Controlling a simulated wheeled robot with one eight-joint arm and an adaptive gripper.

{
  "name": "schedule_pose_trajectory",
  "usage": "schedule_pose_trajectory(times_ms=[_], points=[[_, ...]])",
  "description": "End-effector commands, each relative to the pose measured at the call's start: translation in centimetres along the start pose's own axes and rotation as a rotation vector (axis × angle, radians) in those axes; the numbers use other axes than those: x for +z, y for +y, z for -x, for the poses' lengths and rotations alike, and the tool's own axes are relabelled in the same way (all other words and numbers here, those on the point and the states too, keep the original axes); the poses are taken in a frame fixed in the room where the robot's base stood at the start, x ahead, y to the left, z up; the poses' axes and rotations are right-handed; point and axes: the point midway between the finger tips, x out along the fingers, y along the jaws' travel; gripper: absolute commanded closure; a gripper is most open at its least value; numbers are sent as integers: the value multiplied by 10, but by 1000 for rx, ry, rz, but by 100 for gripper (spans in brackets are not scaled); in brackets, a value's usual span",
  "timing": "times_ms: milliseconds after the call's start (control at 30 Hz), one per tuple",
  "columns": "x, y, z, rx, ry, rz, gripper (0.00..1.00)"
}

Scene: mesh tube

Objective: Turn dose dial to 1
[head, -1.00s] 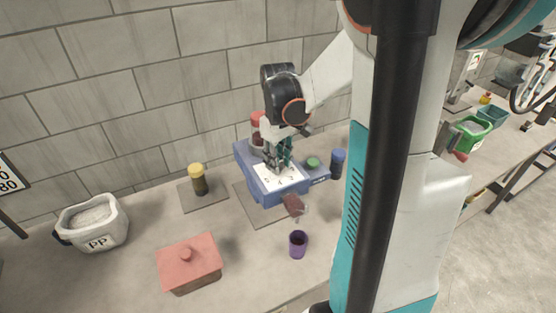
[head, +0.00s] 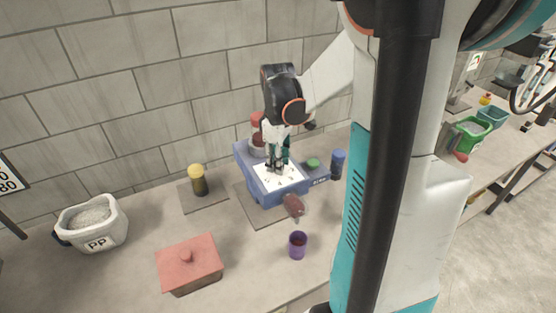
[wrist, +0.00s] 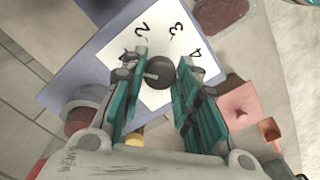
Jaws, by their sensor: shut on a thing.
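The dose dial is a dark round knob (wrist: 158,72) with a pale mark on it, seen in the wrist view. It sits on a white panel (wrist: 150,28) with printed numbers; 2, 3 and 4 are readable there. A 1 is not clearly visible. My gripper (wrist: 161,66) has one teal finger on each side of the knob and is shut on it. In the head view my gripper (head: 278,164) points down onto the white panel of a blue machine (head: 262,194) and hides the knob. The pale mark points roughly left in the wrist view.
A yellow-lidded jar (head: 199,180) and pink box (head: 190,264) are left.

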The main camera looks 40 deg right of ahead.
Motion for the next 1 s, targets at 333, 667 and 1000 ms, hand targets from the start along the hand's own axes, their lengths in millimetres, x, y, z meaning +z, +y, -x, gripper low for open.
schedule_pose_trajectory(times_ms=[333, 667, 1000], points=[[0, 0, 0, 0, 0, -1, 51], [0, 0, 3, 0, 0, -2, 51], [0, 0, 56, 0, 0, -2, 51]])
